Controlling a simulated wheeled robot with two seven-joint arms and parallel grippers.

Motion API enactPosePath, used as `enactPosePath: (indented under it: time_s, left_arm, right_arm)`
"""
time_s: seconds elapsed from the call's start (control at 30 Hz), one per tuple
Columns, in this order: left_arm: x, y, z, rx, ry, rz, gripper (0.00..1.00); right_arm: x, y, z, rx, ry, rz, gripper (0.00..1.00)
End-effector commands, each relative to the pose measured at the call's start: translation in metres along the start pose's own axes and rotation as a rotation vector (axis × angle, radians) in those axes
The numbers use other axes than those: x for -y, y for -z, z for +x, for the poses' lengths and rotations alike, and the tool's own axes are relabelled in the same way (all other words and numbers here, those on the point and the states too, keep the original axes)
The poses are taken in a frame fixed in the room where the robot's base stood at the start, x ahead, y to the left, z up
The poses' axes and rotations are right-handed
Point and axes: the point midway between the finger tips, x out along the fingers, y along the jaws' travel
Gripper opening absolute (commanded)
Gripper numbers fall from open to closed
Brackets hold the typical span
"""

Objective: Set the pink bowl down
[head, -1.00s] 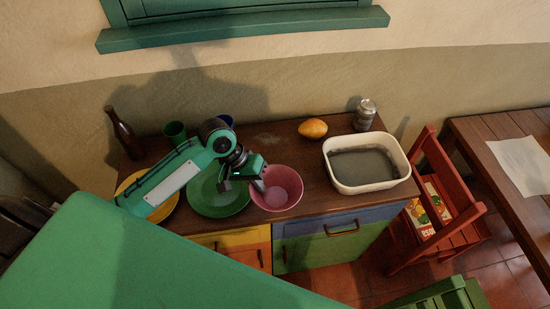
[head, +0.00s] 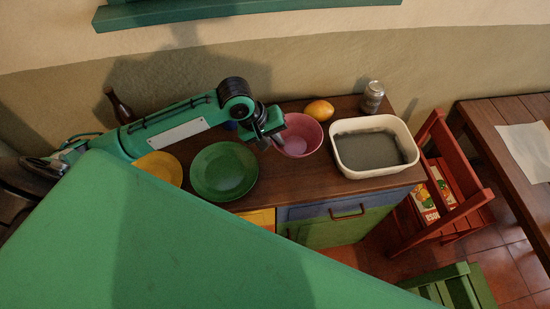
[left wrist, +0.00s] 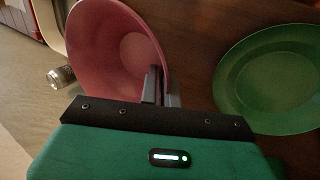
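The pink bowl (head: 301,140) is over the back of the wooden counter, left of the white basin. My left gripper (head: 268,139) reaches it from the left, at its near left rim. In the left wrist view, the two grey fingers (left wrist: 161,88) are close together with the rim of the pink bowl (left wrist: 100,50) between them, so the gripper is shut on the rim. The bowl looks empty. Its underside is hidden, and I cannot tell whether it touches the counter. My right gripper is not in view.
A green plate (head: 224,171) and a yellow plate (head: 160,168) lie to the left. A white basin (head: 374,147) stands right, with an orange fruit (head: 319,110) and a can (head: 372,97) behind. A dark bottle (head: 119,106) stands far left. Bare wood (head: 290,183) lies in front of the bowl.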

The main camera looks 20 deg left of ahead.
Motion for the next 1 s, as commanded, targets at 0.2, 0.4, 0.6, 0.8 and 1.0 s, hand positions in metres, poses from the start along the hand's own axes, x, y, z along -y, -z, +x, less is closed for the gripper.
enactPosePath:
  time_s: [0.2,0.4,0.6,0.8,1.0]
  left_arm:
    - [0.023,0.0,0.045,0.001,0.001,-0.001,0.0]
    - [0.032,0.0,0.063,0.001,0.0,0.001,0.0]
    - [0.044,0.0,0.088,0.001,0.001,-0.001,0.0]
    - [0.051,0.0,0.101,-0.001,-0.002,0.001,0.0]
    - [0.051,0.0,0.101,-0.001,-0.002,0.002,0.0]
  right_arm:
    - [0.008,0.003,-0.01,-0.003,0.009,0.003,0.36]
    - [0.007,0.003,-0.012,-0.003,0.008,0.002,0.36]
    - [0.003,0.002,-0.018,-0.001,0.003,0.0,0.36]
    - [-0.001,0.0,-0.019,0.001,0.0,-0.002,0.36]
    - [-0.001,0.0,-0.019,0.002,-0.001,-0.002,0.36]
